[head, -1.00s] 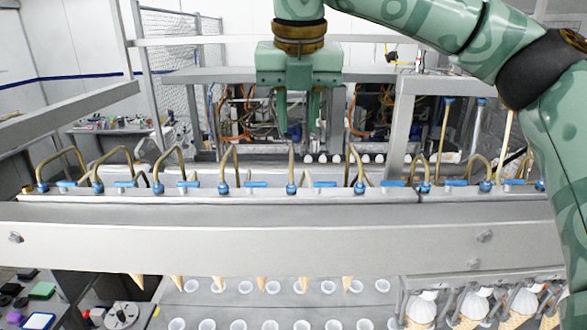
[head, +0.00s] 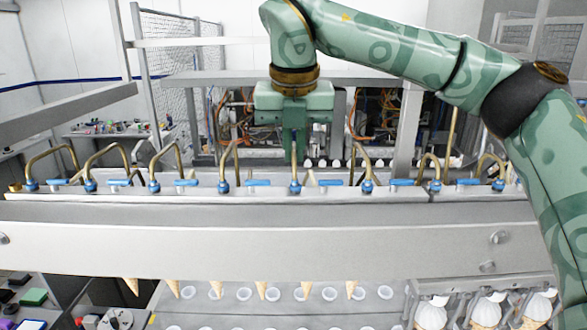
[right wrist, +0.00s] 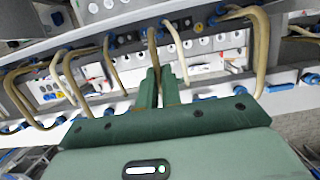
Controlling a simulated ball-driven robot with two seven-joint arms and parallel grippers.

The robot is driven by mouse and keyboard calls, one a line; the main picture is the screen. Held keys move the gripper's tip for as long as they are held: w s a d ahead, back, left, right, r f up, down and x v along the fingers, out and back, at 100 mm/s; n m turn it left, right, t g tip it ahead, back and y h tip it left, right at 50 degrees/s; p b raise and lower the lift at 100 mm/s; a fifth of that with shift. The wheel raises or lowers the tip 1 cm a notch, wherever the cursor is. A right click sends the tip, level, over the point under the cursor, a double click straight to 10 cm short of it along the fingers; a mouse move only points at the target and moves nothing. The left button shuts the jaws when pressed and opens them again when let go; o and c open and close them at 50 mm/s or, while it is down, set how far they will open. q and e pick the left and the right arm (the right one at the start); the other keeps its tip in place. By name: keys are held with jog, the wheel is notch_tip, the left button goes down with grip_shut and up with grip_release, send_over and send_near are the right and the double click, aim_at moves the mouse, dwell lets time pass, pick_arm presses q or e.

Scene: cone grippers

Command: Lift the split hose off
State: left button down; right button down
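Several tan hoses arch in a row along the steel machine; I cannot make out a split in any of them. My right gripper (head: 294,143) hangs down over the middle of the row, at the hose (head: 295,169) that shows nearly edge-on. In the right wrist view the two green fingers (right wrist: 160,88) are close together, with the upper part of this middle hose (right wrist: 153,48) running down between them. The fingers appear shut on it and partly hide it. The hose's foot still stands at its blue fitting (head: 295,188). My left gripper is out of view.
Neighbouring hoses arch close by on the left (head: 231,163) and right (head: 361,163). Blue valve handles (head: 258,183) line the steel ledge. A long steel beam (head: 250,247) crosses in front, above a plate with cups and cones. A metal frame with cabling stands behind.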

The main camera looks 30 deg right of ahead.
jog(key=shift+s, duration=0.15)
jog(key=shift+r+p, duration=0.65)
jog(key=shift+r, duration=0.1)
jog(key=shift+r+p, duration=0.6)
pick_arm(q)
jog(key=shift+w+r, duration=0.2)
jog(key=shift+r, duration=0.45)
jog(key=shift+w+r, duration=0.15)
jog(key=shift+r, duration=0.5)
pick_arm(e)
jog(key=shift+r, duration=1.2)
